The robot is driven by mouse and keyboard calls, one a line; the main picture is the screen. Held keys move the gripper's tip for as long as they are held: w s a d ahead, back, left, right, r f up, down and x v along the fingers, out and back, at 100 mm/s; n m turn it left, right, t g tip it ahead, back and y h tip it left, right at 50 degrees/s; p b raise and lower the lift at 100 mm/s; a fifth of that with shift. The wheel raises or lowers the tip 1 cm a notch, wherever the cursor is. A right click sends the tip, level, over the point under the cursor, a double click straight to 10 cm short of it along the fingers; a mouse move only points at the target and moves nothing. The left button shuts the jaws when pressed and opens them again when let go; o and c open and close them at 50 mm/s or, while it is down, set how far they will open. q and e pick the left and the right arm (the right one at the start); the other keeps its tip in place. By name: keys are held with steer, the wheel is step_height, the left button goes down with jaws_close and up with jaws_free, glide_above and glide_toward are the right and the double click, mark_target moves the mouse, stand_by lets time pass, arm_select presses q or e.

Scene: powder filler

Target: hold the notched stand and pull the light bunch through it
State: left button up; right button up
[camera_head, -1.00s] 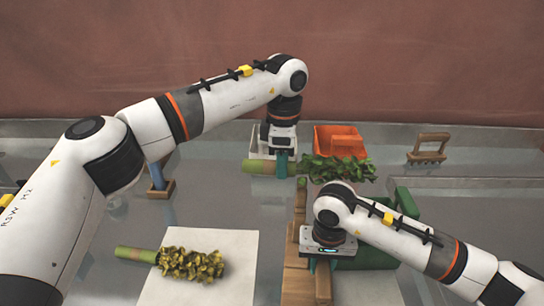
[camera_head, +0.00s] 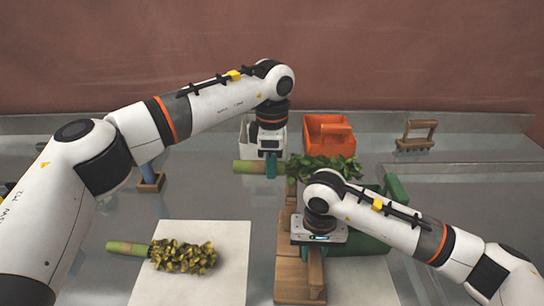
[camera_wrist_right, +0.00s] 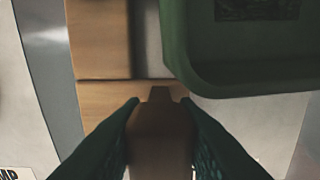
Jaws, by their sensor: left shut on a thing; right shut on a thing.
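My left gripper (camera_head: 270,168) is shut on the pale green stem (camera_head: 246,167) of a bunch with dark green leaves (camera_head: 330,168), beyond the stand. The leaves point right and overlap the stand's far end in the head view; I cannot tell whether they touch it. A second bunch (camera_head: 182,256), with yellow-green leaves, lies at the lower left. The wooden notched stand (camera_head: 292,270) is partly hidden by my right arm. My right gripper (camera_head: 318,256) is shut on the stand's upright piece, and the right wrist view shows dark fingers on both sides of this wood (camera_wrist_right: 160,125).
A white sheet (camera_head: 232,285) lies under the second bunch's leaves. A green container (camera_head: 370,245) stands right beside the stand. An orange bin (camera_head: 328,125) and a white bin (camera_head: 246,140) stand at the back.

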arm_select(q)
steer(key=shift+a+f, duration=0.1)
steer(key=shift+f, duration=1.95)
steer(key=w+a, duration=0.1)
steer(key=a, duration=1.4)
stand_by(0.4)
stand_by(0.4)
step_height(320, 180, up, 7)
steer(key=a, duration=0.2)
stand_by(0.5)
steer(key=shift+w, duration=0.1)
arm_select(e)
steer(key=o, duration=1.1)
steer(key=shift+r, duration=0.1)
